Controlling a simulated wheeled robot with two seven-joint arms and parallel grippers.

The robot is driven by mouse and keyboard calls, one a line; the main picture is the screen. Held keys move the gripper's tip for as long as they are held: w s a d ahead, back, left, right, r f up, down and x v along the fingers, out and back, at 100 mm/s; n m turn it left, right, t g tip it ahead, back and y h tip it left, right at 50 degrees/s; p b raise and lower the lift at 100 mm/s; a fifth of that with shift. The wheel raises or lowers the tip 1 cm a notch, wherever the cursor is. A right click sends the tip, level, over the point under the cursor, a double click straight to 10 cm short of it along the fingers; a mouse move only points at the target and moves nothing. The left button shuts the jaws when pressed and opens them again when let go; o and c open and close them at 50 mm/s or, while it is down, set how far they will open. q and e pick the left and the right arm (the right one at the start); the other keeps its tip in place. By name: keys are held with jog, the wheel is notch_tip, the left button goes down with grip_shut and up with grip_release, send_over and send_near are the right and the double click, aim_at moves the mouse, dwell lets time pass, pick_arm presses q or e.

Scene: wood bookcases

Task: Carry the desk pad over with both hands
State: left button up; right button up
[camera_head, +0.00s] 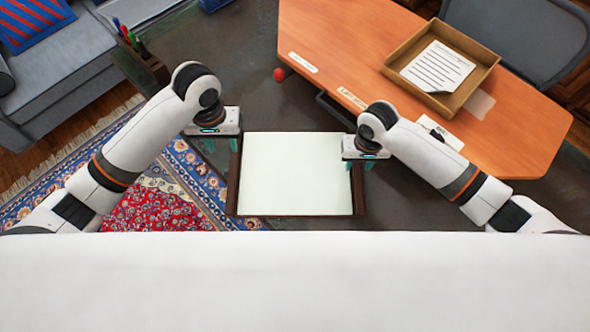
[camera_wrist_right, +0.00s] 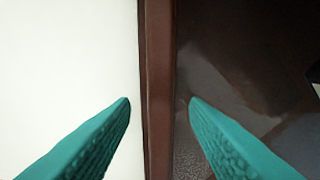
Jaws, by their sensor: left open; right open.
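The desk pad (camera_head: 297,175) is a pale, nearly white sheet with dark brown side strips, lying flat on the dark desk in front of me. My left gripper (camera_head: 212,143) is at its left edge, near the upper left corner. My right gripper (camera_head: 366,162) is at its right edge. In the right wrist view the open teal fingers (camera_wrist_right: 160,102) stand on either side of the pad's brown strip (camera_wrist_right: 160,80), one over the pale sheet and one over the dark desk top. The left fingers are mostly hidden under the wrist.
An orange wooden desk section (camera_head: 345,40) lies beyond the pad, with a wooden tray (camera_head: 397,62) holding a printed sheet (camera_head: 437,67). A pen holder (camera_head: 146,68) stands at upper left. A grey sofa (camera_head: 70,75) and patterned rug (camera_head: 190,165) are at the left.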

notch_tip(320, 180, up, 11)
jog(key=shift+f, duration=0.15)
jog(key=shift+f, duration=0.1)
dwell(0.6)
